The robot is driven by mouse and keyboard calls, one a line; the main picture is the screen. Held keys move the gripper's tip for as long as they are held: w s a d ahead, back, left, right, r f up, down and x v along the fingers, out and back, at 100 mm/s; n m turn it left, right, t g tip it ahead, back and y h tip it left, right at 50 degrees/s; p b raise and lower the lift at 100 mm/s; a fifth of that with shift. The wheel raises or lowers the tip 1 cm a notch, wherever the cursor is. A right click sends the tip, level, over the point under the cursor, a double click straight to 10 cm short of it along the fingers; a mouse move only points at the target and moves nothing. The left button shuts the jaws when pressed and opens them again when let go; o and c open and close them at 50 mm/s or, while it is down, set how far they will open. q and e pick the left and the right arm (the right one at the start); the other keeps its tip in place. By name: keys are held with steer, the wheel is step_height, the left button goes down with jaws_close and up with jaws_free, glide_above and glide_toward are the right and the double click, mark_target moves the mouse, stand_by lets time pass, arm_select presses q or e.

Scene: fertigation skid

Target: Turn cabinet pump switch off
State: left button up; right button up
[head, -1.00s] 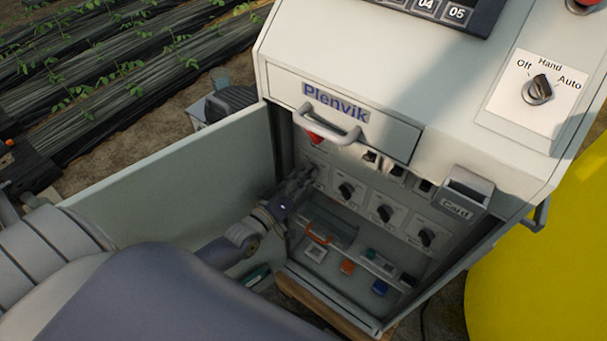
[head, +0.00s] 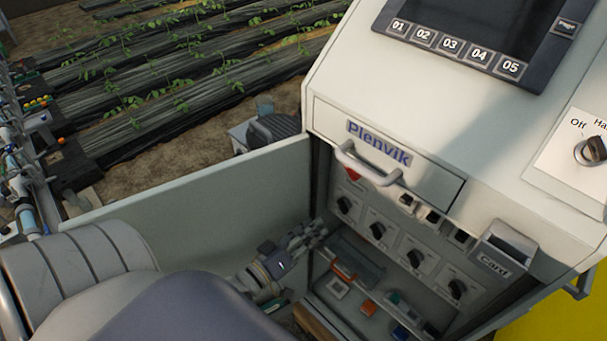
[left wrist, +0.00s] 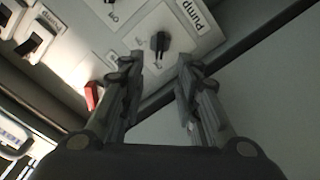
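The pump switch is a black rotary knob on a pale plate labelled "Pump"; it shows in the left wrist view (left wrist: 160,42). In the head view it appears to be the leftmost knob (head: 345,205) of the row inside the open cabinet (head: 322,190). My left gripper (head: 312,236) is below and left of that knob, apart from it. In the left wrist view its two fingers (left wrist: 157,72) are spread with nothing between them, and the knob stands beyond the tips. The small markings are too blurred to read its setting. My right gripper is not in view.
The open cabinet door (head: 200,205) stands left of my left gripper. A drawer with a handle (head: 368,165) overhangs the switches. More black knobs (head: 377,230) lie to the right, above a shelf with small coloured items. A card holder (head: 497,258) sticks out at the right.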

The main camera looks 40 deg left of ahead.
arm_select(q)
steer(key=shift+s+a, duration=0.15)
steer(key=shift+s, duration=1.1)
steer(key=s+f+m+g+y, duration=0.15)
steer(key=s+f+g, duration=0.25)
steer(key=f, duration=0.9)
steer(key=s+f+m+g, duration=0.3)
steer(key=s+f, duration=0.1)
steer(key=f, duration=0.8)
steer(key=s+d+f+m+g, duration=0.1)
steer(key=s+f+m+g, duration=0.1)
steer(key=s+f, duration=0.4)
steer(key=s+d+f+m+g, duration=0.1)
steer(key=s+f+g, duration=0.3)
steer(key=s, duration=0.6)
steer(key=s+d+f+m+g+y, duration=0.1)
steer(key=s+d+f+m+g, duration=0.1)
steer(key=s+f, duration=0.6)
steer(key=shift+s+d+m+g, duration=0.35)
steer(key=shift+g, duration=0.55)
steer(key=shift+f, duration=0.1)
